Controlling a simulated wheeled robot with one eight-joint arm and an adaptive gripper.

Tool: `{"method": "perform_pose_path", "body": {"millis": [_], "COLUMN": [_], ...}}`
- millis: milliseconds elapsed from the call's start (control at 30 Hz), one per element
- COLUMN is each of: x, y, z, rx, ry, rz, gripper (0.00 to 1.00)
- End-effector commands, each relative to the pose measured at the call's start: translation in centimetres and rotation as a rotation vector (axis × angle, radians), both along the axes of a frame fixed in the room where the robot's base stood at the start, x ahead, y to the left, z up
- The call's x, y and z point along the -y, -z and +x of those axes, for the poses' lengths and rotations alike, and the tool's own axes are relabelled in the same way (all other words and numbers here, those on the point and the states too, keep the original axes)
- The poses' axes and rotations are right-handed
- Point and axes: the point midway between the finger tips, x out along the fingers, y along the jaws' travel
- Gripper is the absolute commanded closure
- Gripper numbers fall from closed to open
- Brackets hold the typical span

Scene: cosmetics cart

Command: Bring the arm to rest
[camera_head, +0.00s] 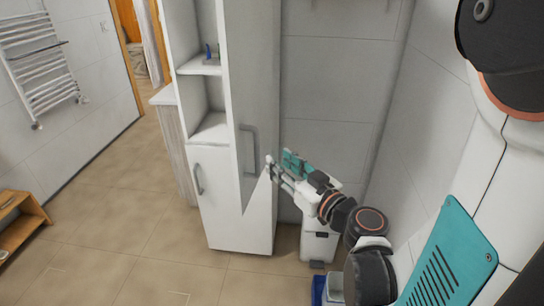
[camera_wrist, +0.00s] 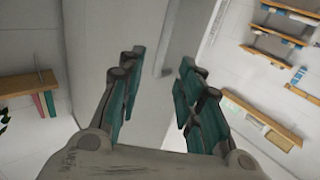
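My gripper (camera_head: 280,163) is in front of the tall white cabinet (camera_head: 258,225), just right of the grey handle (camera_head: 248,148) of its tall door. In the wrist view my gripper (camera_wrist: 160,78) has its two teal-padded fingers spread well apart. Nothing is held between them; a pale grey panel shows behind the gap. My arm reaches in from the right side of the head view, bent at its dark joints. I cannot tell from these frames whether a fingertip touches the door.
A white bin (camera_head: 318,245) stands on the floor beside the cabinet, under my gripper, with a blue-and-white box (camera_head: 328,290) nearer. Tiled wall is close on the right. A towel radiator (camera_head: 40,60) and wooden shelf unit (camera_head: 22,222) are at left. The tiled floor (camera_head: 110,220) between is clear.

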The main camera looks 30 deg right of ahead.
Motion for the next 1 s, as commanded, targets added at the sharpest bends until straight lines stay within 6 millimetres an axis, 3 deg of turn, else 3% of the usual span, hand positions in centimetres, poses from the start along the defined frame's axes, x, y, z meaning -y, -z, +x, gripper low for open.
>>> {"method": "perform_pose_path", "body": {"millis": [200, 767, 867, 1000], "x": [0.2, 0.0, -0.7, -3.3], "y": [0.0, -0.1, -0.6, -2.6], "z": [-1.3, -1.3, -0.9, 0.3], "rx": [0.000, 0.001, 0.013, 0.056], "ry": [0.001, -0.002, -0.015, -0.055], "rz": [0.000, -0.001, -0.011, -0.051], "gripper": [0.67, 0.67, 0.67, 0.67]}}
